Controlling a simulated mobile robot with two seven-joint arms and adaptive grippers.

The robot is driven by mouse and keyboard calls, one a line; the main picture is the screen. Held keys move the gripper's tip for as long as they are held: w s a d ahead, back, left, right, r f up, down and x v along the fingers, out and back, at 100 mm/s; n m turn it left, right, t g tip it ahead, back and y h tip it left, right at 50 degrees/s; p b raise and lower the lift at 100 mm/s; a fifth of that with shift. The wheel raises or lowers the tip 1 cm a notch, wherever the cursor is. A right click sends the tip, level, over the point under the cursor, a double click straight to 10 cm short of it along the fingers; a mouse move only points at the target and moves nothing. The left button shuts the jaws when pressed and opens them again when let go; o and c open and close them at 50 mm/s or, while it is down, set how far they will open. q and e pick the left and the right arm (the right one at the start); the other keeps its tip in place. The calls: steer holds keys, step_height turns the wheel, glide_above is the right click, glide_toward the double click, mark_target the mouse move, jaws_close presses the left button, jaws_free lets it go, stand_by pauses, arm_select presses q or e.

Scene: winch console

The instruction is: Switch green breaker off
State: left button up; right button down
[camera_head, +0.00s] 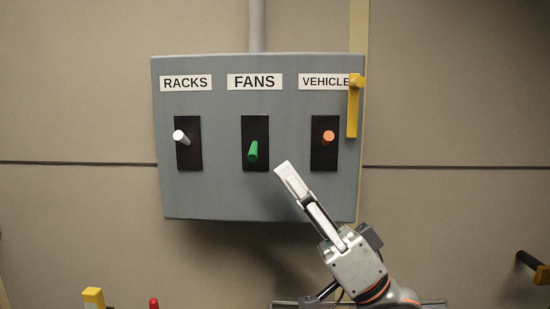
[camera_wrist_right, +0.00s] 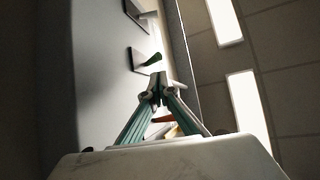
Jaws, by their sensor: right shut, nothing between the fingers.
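The green breaker lever (camera_head: 253,151) sits in the black slot under the FANS label, in the middle of the grey panel (camera_head: 190,205). It tilts slightly downward in its slot. It also shows in the right wrist view (camera_wrist_right: 153,60), just beyond the fingertips. My right gripper (camera_head: 282,168) is shut and empty, to the lower right of the green lever and apart from it in the head view. In the right wrist view its fingertips (camera_wrist_right: 160,88) meet near the panel face. My left gripper is not in view.
A white lever (camera_head: 180,137) under RACKS and an orange lever (camera_head: 328,137) under VEHICLE flank the green one. A yellow handle (camera_head: 354,105) stands at the panel's right edge. A red-tipped lever (camera_head: 154,303) and a yellow block (camera_head: 93,297) show at lower left.

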steer(key=v, duration=0.7)
